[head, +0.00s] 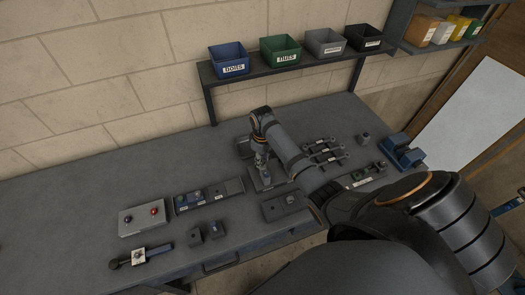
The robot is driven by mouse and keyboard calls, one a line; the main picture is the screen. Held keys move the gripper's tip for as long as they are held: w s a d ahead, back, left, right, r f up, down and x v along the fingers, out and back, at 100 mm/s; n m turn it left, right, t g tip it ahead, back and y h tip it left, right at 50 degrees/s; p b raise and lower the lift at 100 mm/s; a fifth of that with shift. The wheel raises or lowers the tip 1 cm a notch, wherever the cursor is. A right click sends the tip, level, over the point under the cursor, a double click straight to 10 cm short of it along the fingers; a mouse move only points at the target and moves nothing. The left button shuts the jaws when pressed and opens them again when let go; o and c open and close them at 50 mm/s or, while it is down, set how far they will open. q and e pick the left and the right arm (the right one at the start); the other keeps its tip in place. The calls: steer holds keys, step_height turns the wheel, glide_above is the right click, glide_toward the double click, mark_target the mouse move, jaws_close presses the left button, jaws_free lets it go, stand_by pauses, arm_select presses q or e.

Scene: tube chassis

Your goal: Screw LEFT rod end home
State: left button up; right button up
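My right arm reaches in from the lower right over the grey workbench (90,215). My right gripper (262,160) points down at a small metal part on a grey fixture (262,182) near the middle of the bench. The gripper and arm hide much of this fixture. The fingertips are too small to tell whether they are shut on the part or just around it. I cannot make out which piece is the left rod end. Several slim metal pieces (325,152) lie side by side right of the gripper. My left gripper is not in view.
A raised shelf at the back holds a blue bolts bin (229,60), a green nuts bin (280,51), a grey bin (324,44) and a black bin (363,38). A button box (142,218) and a torque-wrench-like tool (140,256) lie front left. The bench's back left is clear.

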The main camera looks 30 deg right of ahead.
steer(key=o, duration=0.4)
step_height(320, 180, up, 12)
steer(key=shift+d, duration=0.1)
stand_by(0.3)
